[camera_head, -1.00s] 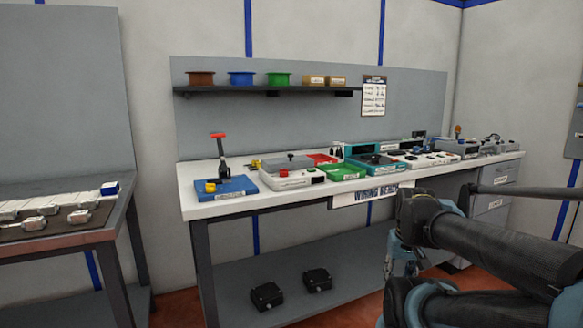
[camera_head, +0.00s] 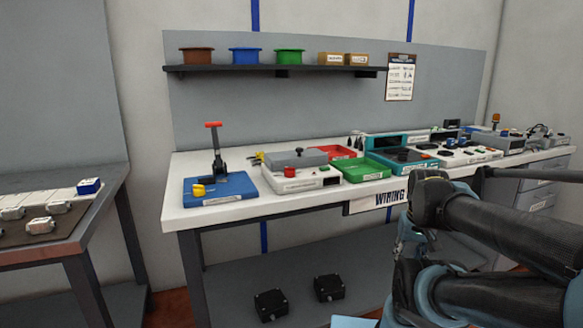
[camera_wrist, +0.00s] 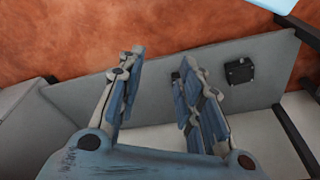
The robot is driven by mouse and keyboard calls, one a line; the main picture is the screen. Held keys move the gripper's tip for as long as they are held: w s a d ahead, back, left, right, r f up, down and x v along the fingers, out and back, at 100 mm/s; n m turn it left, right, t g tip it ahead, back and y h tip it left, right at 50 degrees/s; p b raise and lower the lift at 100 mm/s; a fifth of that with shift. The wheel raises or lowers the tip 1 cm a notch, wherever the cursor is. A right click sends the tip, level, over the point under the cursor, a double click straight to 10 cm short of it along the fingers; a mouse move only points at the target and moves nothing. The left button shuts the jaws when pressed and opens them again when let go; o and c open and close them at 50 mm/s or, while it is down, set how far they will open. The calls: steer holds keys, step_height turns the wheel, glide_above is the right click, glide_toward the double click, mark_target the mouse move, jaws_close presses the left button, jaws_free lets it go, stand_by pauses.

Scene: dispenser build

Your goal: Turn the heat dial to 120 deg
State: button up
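Several devices stand on the white wiring bench (camera_head: 300,207), and I cannot make out which one carries the heat dial or where it points. A grey and white unit with a red knob (camera_head: 303,178) sits left of centre. A teal unit (camera_head: 404,163) and a white panel with black round parts (camera_head: 455,151) stand further right. In the wrist view my gripper (camera_wrist: 160,62) is open and empty, its two blue-grey fingers well apart. It hangs over the floor and the bench's lower shelf, touching nothing. In the head view my folded arm is at the lower right.
A blue base with a red-handled lever (camera_head: 219,187) stands at the bench's left end. Red and green trays (camera_head: 360,170) lie mid-bench. Spools line a wall shelf (camera_head: 280,70). Black boxes (camera_head: 270,304) sit on the lower shelf. Another table (camera_head: 75,240) stands left.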

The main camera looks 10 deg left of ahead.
steer(key=shift+o, duration=1.8)
steer(key=shift+s+a+r+n, duration=0.15)
steer(key=shift+r+n, duration=0.15)
steer(key=shift+r, duration=0.3)
steer(key=shift+w+a+r+n, duration=0.15)
steer(key=shift+r+n, duration=0.15)
steer(key=shift+r, duration=0.25)
step_height(320, 180, up, 35)
steer(key=n+g, duration=0.2)
steer(key=n, duration=3)
glide_above(290, 171)
steer(key=w, duration=0.1)
step_height(290, 171, down, 17)
steer(key=shift+a+f, duration=0.1)
steer(key=shift+f, duration=0.05)
